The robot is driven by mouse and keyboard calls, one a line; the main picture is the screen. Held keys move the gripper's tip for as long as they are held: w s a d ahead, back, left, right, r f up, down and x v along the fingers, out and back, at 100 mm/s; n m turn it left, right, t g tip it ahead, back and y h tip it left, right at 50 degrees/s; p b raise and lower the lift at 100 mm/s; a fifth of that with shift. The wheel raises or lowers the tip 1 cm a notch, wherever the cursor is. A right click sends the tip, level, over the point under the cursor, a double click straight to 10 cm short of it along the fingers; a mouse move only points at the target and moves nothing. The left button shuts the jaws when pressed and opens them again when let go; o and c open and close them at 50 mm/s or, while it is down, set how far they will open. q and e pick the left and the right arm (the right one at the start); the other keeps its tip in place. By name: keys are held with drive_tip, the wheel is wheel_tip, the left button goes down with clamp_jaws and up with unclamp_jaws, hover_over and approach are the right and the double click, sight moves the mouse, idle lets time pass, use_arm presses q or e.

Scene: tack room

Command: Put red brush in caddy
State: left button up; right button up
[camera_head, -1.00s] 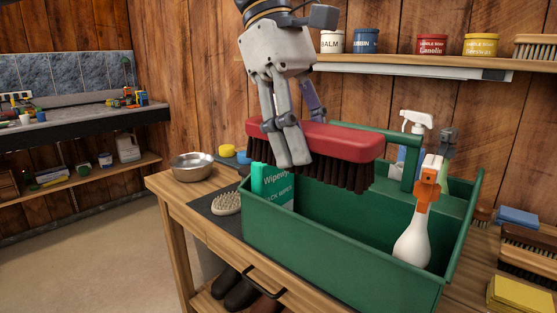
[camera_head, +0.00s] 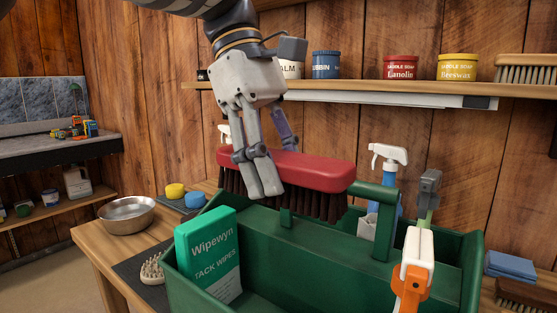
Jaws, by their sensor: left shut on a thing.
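The red brush (camera_head: 318,172), with dark bristles pointing down, is held level above the green caddy (camera_head: 425,262). My left gripper (camera_head: 262,180) comes down from the top and is shut on the brush near its left end. The brush hangs over the back part of the caddy, in front of or close to the handle (camera_head: 376,193); I cannot tell whether they touch. The caddy holds a green Wipewyn box (camera_head: 210,258) at its left end and an orange-and-white spray bottle (camera_head: 413,265) at its near right. My right gripper is not in view.
A blue-and-white spray bottle (camera_head: 388,172) and a grey-headed tool (camera_head: 428,190) stand at the back right. A metal bowl (camera_head: 127,214) and a pale brush (camera_head: 152,268) sit left of the caddy. A shelf (camera_head: 350,90) with tins runs behind my gripper.

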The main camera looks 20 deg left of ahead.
use_arm(q)
drive_tip(key=f, duration=2.3)
drive_tip(key=shift+s, duration=0.25)
drive_tip(key=o, duration=1.5)
